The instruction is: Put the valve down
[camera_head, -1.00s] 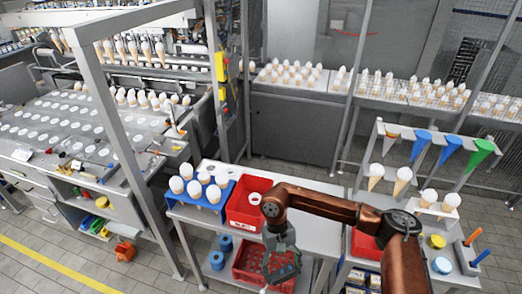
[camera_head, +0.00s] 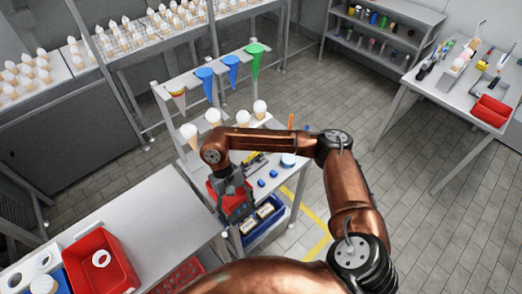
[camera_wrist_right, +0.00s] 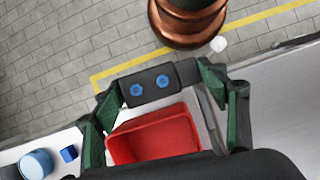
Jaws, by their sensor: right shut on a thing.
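My right gripper (camera_head: 238,212) hangs fingers-down in front of the small table with the cone rack. In the right wrist view its two green-padded fingers (camera_wrist_right: 160,85) are shut on the valve, a dark block (camera_wrist_right: 155,88) with two blue round ports. The valve is held near the fingertips, across the gap. In the right wrist view the white tabletop and a red bin show beyond the fingers; I cannot tell whether the valve touches anything. In the head view the valve is too small or hidden to make out. My left gripper is not in view.
The red bin (camera_wrist_right: 155,138) stands beside my right gripper. A blue crate (camera_head: 268,230) with boxes sits below. Blue and green cones (camera_head: 232,72) hang on the rack behind. A bare worktop (camera_head: 150,215) with another red bin (camera_head: 105,265) lies to the left.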

